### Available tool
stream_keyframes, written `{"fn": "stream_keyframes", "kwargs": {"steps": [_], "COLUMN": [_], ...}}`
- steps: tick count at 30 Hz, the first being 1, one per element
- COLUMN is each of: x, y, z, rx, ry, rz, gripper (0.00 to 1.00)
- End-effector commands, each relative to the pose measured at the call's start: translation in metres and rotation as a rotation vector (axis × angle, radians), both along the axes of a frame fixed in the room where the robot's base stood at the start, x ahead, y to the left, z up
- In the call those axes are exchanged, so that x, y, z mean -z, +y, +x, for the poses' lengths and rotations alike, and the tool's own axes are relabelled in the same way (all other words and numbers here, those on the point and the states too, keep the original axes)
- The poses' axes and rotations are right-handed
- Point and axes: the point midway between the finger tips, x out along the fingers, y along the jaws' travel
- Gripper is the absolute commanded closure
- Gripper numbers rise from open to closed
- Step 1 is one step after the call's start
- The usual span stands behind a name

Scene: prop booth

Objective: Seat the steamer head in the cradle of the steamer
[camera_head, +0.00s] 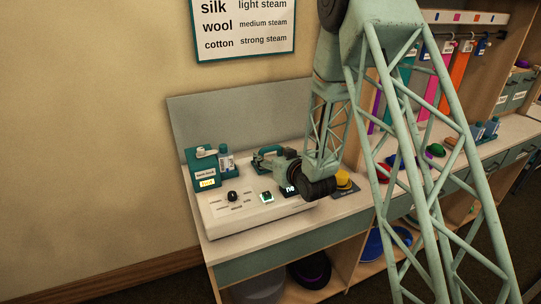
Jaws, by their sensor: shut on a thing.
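A low cream bench unit (250,214) with a dark knob and a small green switch stands on the counter. A teal box (201,172) with white and yellow labels stands at its back left, with a small pale piece on top. My gripper (279,166) is low over the right part of the unit. It is shut on what looks like the steamer head (265,155), a teal, looped piece at its left side. The wrist hides part of this piece, and I cannot tell whether it touches the unit. I cannot make out the cradle clearly.
A yellow hat (344,180) sits on a dark stand right of my wrist. A fabric chart (244,26) hangs on the wall. Shelves with hats and hanging coloured strips are at right, partly behind my arm.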

Motion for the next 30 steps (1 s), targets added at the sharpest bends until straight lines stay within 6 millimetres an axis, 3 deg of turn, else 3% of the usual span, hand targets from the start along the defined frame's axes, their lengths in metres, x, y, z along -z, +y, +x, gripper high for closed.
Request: {"fn": "stream_keyframes", "kwargs": {"steps": [6, 7, 12, 30], "x": [-0.001, -0.001, -0.001, -0.003], "y": [0.0, 0.0, 0.0, -0.006], "z": [0.0, 0.0, 0.0, -0.011], "rx": [0.0, 0.0, 0.0, 0.0], "ry": [-0.002, -0.001, -0.001, 0.002], "rz": [0.001, 0.0, 0.0, -0.001], "gripper": [0.64, 0.43, 0.28, 0.28]}}
